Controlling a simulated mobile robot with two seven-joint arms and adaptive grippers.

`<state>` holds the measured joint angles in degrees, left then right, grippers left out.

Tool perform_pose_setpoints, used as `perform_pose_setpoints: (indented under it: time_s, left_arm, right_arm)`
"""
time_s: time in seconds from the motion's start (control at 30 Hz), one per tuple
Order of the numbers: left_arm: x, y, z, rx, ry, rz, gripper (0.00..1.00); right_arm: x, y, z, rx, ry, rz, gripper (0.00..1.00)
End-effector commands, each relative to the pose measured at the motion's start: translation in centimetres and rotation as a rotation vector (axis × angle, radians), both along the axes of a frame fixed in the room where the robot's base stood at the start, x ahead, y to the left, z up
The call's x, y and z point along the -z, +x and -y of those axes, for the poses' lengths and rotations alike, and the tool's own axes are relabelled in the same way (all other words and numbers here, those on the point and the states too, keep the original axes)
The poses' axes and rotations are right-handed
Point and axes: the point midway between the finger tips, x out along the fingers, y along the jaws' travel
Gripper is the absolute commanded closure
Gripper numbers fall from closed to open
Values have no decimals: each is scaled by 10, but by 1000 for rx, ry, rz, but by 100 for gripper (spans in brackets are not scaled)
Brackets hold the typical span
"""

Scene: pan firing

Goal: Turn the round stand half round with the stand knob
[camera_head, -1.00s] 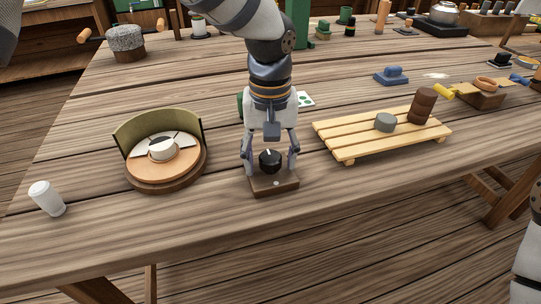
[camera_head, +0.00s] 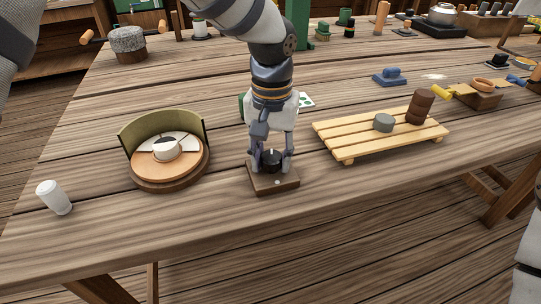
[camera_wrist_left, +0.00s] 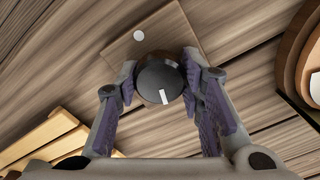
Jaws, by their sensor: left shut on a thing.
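The stand knob (camera_head: 271,161) is a black round knob with a white pointer line, on a square brown wooden base (camera_head: 274,182). My left gripper (camera_head: 271,163) points down over the base and is shut on the knob, with a finger on either side. In the left wrist view the knob (camera_wrist_left: 161,78) sits between the purple finger pads, its pointer toward the bottom. The round stand (camera_head: 168,178) is left of the knob base, with a curved olive screen (camera_head: 150,132) along its back and a small white cup (camera_head: 166,149) on top. My right gripper is out of view.
A white cup (camera_head: 54,198) stands at the left near the table's front edge. A slatted wooden rack (camera_head: 355,139) with a grey disc and a brown cylinder is to the right. The table between stand and knob base is clear.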

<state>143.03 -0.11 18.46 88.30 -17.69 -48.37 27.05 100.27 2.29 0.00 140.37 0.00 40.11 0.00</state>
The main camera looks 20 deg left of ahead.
Motion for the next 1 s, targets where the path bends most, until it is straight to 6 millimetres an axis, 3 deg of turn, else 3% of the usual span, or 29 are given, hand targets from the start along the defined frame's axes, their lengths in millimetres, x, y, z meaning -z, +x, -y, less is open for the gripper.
perform_pose_setpoints:
  time_s: [1.0]
  left_arm:
    - [1,-1,1,964,-1,-1,93]
  right_arm:
    - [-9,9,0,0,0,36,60]
